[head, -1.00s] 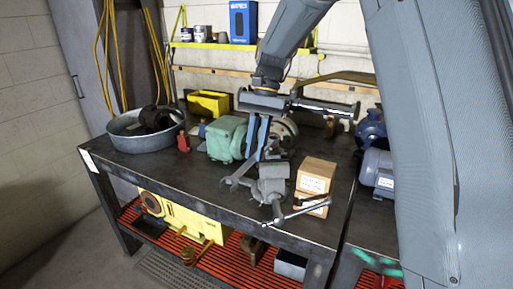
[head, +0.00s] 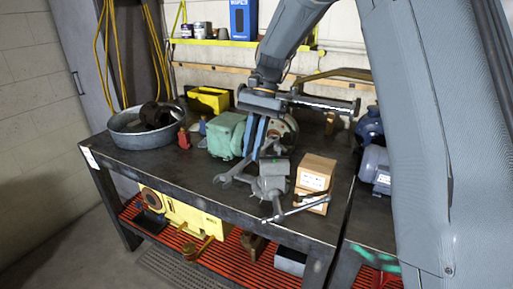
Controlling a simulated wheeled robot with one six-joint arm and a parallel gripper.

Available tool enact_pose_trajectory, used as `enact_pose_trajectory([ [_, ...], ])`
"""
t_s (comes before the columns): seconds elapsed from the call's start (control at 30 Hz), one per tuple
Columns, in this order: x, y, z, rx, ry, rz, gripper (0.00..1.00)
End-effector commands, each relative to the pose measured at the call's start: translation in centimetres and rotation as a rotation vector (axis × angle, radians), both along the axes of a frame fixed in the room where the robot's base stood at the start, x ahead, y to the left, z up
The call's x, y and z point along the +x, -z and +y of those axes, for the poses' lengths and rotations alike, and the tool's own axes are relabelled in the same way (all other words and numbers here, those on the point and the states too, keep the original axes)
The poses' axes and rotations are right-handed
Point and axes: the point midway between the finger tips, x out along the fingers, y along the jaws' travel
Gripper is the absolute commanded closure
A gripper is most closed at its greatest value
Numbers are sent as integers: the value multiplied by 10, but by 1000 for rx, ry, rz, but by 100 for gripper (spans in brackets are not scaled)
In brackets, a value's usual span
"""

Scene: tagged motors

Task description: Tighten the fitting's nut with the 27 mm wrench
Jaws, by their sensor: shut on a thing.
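My gripper (head: 255,156) points down over the bench, its blue fingers shut on a grey open-ended wrench (head: 238,171). The wrench slants down to the left, with its open jaw toward the lower left, close beside the grey bench vise (head: 271,184). The vise stands at the bench's front edge with its handle bar toward the front. I cannot make out the fitting or its nut, nor any size mark on the wrench. I cannot tell whether the wrench touches the vise.
A cardboard box (head: 315,178) stands right of the vise. A green motor (head: 227,134) is behind the wrench, with a round metal tub (head: 126,138) farther left. Blue motors (head: 375,165) are at the right. The bench's front left (head: 165,173) is clear.

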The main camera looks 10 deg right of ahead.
Motion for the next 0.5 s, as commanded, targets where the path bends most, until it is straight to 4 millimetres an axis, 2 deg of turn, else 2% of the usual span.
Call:
enact_pose_trajectory([
  [0.2,8,-2,9,1,95,-2,100],
  [0.5,9,-1,10,0,108,-1,100],
])
